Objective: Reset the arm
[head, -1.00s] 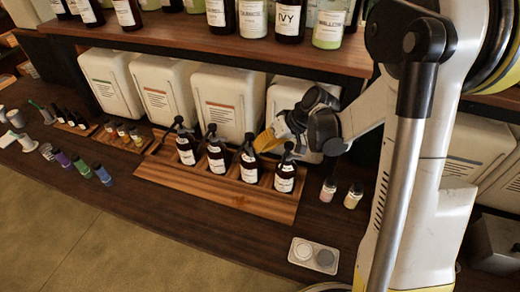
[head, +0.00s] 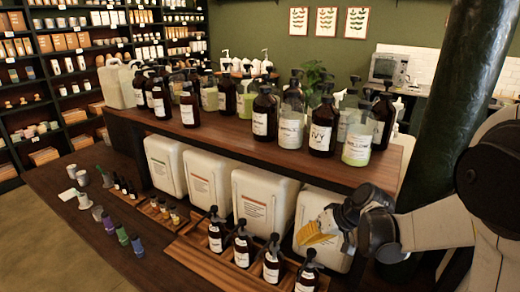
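My gripper (head: 318,232) shows at the right in the head view, a dark wrist with yellow fingers pointing left and down. It is in front of the rightmost white container (head: 320,209) and above the wooden tray. The side-on view does not show whether the fingers are apart or together, and I see no object in them. My white arm (head: 440,226) reaches in from the right edge. Several dark pump bottles, such as the one at the right end (head: 307,280), stand upright in the wooden tray (head: 190,254), below the gripper.
The upper shelf (head: 225,139) over the white containers is crowded with bottles, including a dark one (head: 323,128). Small coloured vials (head: 122,235) stand at the counter's left, beside a small tray of little bottles (head: 163,211). A dark green post (head: 455,95) rises at right.

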